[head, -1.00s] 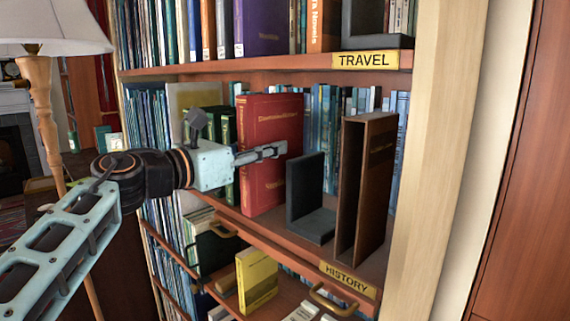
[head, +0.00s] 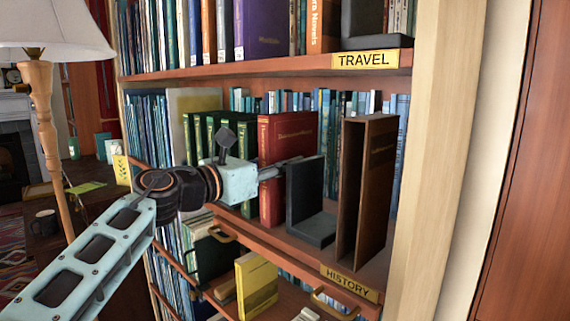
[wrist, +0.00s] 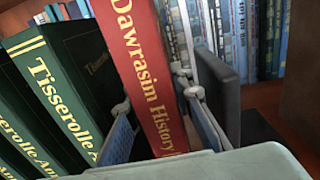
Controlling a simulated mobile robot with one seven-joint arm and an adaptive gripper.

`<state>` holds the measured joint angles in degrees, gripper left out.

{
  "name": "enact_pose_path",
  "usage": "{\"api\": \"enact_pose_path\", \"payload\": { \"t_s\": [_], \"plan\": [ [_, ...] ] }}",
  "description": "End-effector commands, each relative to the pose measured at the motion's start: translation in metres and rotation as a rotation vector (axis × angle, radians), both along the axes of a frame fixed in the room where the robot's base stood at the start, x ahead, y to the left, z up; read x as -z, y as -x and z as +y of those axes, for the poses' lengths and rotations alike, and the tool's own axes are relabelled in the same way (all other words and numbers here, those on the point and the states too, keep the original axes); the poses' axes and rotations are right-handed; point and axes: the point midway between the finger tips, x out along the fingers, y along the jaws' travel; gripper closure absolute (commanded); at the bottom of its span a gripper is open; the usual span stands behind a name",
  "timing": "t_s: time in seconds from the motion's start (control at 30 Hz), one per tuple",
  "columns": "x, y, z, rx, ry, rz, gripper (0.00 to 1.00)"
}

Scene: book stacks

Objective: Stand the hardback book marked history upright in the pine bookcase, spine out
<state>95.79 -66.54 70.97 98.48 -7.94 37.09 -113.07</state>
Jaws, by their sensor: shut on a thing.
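The red hardback book (head: 290,140), lettered "Dawrasim History" on its spine in the wrist view (wrist: 143,60), stands upright on the shelf labelled HISTORY (head: 350,281) of the pine bookcase (head: 432,160). Its spine faces out, and it looks slightly tilted in the wrist view. My gripper (head: 278,171) is at its lower front, shut on it, with one finger on each side in the wrist view (wrist: 158,115). Whether its base rests on the shelf is hard to tell.
Green books (head: 208,135) stand left of the red book. A dark bookend (head: 305,195) stands close on its right, then a brown upright holder (head: 372,185). Blue books fill the back row. The TRAVEL shelf (head: 300,63) is overhead. A lamp (head: 45,130) stands left.

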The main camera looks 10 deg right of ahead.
Motion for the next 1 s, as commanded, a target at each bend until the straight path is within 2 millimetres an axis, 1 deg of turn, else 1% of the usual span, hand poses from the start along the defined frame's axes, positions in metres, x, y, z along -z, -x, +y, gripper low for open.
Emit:
{"api": "enact_pose_path", "payload": {
  "t_s": [0.07,0.1,0.17,0.4,0.53,0.67,0.9,1.0],
  "plan": [
    [0.002,0.0,0.0,-0.001,0.002,-0.001,1.0],
    [0.004,0.0,0.0,0.0,0.0,0.001,0.78],
    [0.003,0.0,0.0,0.0,0.001,0.001,0.72],
    [0.003,0.0,0.0,0.0,0.001,0.001,0.72],
    [-0.003,0.0,0.0,0.0,0.0,0.0,0.72],
    [-0.001,0.01,0.017,-0.005,0.001,0.002,0.72],
    [-0.001,0.039,0.062,-0.007,0.0,0.002,0.72],
    [-0.001,0.05,0.077,-0.004,0.0,0.002,0.72]
  ]
}}
